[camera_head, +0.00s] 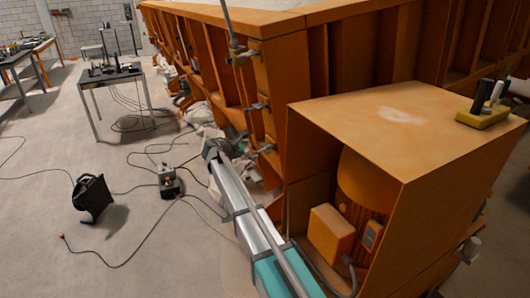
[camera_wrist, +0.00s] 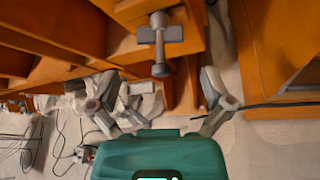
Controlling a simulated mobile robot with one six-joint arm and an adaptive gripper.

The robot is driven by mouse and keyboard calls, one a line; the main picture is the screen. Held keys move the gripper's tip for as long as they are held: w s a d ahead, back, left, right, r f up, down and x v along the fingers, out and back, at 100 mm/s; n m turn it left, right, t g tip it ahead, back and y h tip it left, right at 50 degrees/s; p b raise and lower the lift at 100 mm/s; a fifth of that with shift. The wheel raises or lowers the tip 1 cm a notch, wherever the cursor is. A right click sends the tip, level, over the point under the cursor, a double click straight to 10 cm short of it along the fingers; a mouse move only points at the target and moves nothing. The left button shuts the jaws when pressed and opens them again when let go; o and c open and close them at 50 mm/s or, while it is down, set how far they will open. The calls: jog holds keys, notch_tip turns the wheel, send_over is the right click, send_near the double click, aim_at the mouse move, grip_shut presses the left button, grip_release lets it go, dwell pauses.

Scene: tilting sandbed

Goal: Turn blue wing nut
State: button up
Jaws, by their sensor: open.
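My gripper (camera_wrist: 160,92) is open in the wrist view, with one grey finger on each side and nothing between them. A grey T-shaped fitting with a rod and two flat wings (camera_wrist: 160,35) stands on the orange frame (camera_wrist: 120,48) beyond the fingers. It is apart from them and lies roughly midway between them in the picture. It looks like a wing nut or clamp, but I see no blue on it. No clearly blue wing nut shows in either view. In the head view, grey clamp fittings (camera_head: 259,106) sit along the near edge of the orange frame (camera_head: 285,70).
An orange motor housing (camera_head: 360,110) stands at right, with a yellow tray (camera_head: 482,118) on top. A table (camera_head: 112,73) stands behind. Floor at left is mostly open.

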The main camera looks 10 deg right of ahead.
aim_at(264, 149)
jog(key=b+x, duration=0.2)
jog(key=x, duration=0.6)
jog(key=shift+d, duration=0.1)
jog(key=c, duration=0.9)
jog(key=shift+o, duration=0.2)
jog(key=shift+b, duration=0.3)
